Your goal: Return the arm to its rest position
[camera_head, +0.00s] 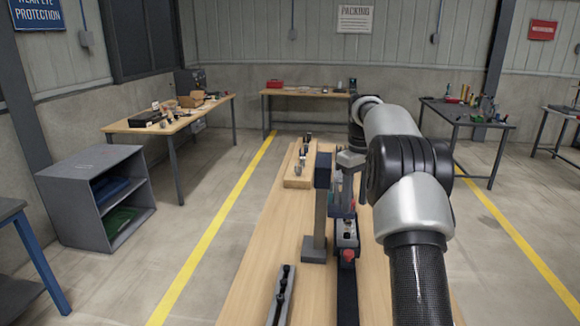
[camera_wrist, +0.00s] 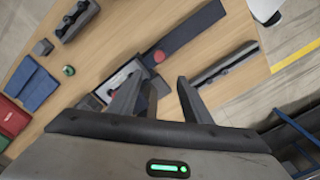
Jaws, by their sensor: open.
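My arm reaches forward over the wooden workbench (camera_head: 255,270) in the head view. My gripper (camera_wrist: 158,82) shows in the wrist view with its two dark fingers apart and nothing held between them. It points down over the bench, above a dark fixture strip (camera_wrist: 190,35) with a red button (camera_wrist: 159,57). The same red button (camera_head: 348,255) shows in the head view, close to an upright grey post (camera_head: 320,215). My arm hides part of the bench on the right, and the fingertips are hard to make out in the head view.
A wooden block with dark parts (camera_head: 298,180) lies farther along the bench. A grey rail (camera_head: 281,297) lies near its front; a grey rail also shows in the wrist view (camera_wrist: 225,65). A grey shelf unit (camera_head: 90,170) stands left. Blue and red bins (camera_wrist: 35,85) show in the wrist view.

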